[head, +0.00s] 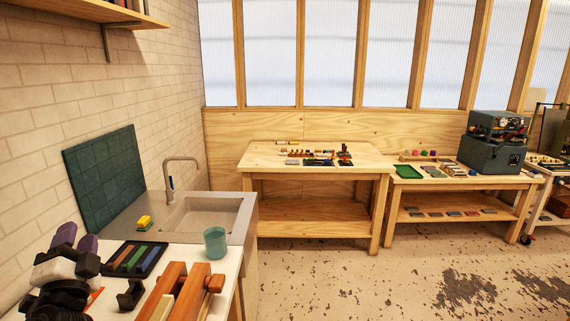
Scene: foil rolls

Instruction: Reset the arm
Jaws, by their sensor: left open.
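My left gripper (76,240) is at the lower left of the head view, over the left end of the white counter. Its two purple fingertips stand apart with nothing seen between them, so it is open. Its black and white body and arm hide part of the counter. My right gripper is not in view. A black tray (160,247) with brown, green and blue bars lies just right of the left gripper, apart from its fingertips.
Wooden blocks (196,287) and a small black holder (130,295) sit at the counter's front. Wooden benches (262,157) stand behind; the floor (400,285) is clear.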

